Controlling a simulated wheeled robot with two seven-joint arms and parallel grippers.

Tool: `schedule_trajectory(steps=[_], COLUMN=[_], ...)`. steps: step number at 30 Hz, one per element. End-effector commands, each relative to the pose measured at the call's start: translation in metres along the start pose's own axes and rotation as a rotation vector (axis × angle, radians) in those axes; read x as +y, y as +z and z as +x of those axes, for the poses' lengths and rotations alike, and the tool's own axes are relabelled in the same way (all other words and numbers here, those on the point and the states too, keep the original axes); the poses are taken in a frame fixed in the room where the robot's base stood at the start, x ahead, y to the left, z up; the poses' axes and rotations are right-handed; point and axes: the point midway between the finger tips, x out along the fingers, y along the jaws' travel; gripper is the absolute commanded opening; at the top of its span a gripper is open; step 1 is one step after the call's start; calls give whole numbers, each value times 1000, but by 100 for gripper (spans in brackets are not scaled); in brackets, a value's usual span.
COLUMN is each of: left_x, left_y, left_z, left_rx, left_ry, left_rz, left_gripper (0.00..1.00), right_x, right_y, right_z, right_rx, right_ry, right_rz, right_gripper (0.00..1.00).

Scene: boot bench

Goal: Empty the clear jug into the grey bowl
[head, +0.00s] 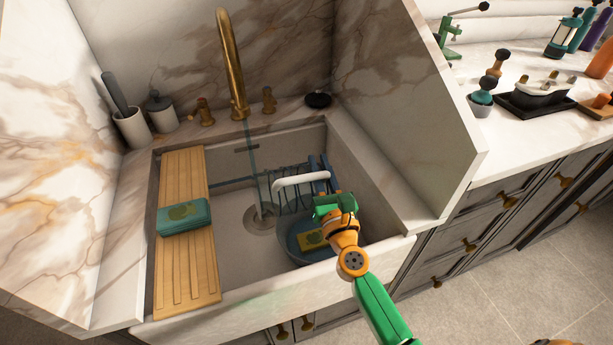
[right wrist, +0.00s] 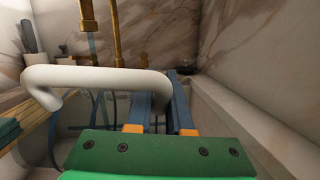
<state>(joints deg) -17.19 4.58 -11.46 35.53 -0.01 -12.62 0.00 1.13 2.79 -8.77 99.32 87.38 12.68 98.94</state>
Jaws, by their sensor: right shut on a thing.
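The handle also shows in the right wrist view (right wrist: 95,78), reaching left from between the blue fingers. The jug's see-through body is hard to make out, and I cannot tell its tilt or its contents. A round blue-grey vessel (head: 293,244), apparently the grey bowl, stands in the sink below the gripper, partly hidden by it. A yellow-and-green patterned piece (head: 312,239) shows within its outline. My left gripper is not in view.
The brass faucet (head: 233,70) rises behind the sink. A marble side wall (head: 415,85) stands right of it. Bare sink floor shows around the drain (head: 259,219).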

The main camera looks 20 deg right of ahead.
Motion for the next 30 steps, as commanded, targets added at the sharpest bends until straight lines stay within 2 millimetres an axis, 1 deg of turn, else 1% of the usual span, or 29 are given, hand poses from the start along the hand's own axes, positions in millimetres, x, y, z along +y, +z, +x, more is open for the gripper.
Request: schedule_trajectory(steps=[4,8,14,17,21,24,25,27,30], left_x=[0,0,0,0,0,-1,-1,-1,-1], left_y=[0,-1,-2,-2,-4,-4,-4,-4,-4], left_z=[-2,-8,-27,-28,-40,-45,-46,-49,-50], left_rx=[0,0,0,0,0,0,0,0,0], left_ry=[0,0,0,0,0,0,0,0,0], left_rz=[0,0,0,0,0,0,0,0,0], left_gripper=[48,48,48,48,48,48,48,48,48], right_x=[13,35,69,83,101,102,102,103,104], right_y=[2,4,6,-5,-14,-27,-30,-35,-40], right_z=[-1,-2,-4,-8,-11,-13,-14,-15,-16], right_rx=[-11,-26,-54,-72,-95,-113,-118,-126,-131], right_ry=[24,64,133,180,241,288,299,316,329], right_rz=[-115,-307,-652,-879,-1180,-1409,-1461,-1553,-1622], right_gripper=[0,0,0,0,0,0,0,0,0])
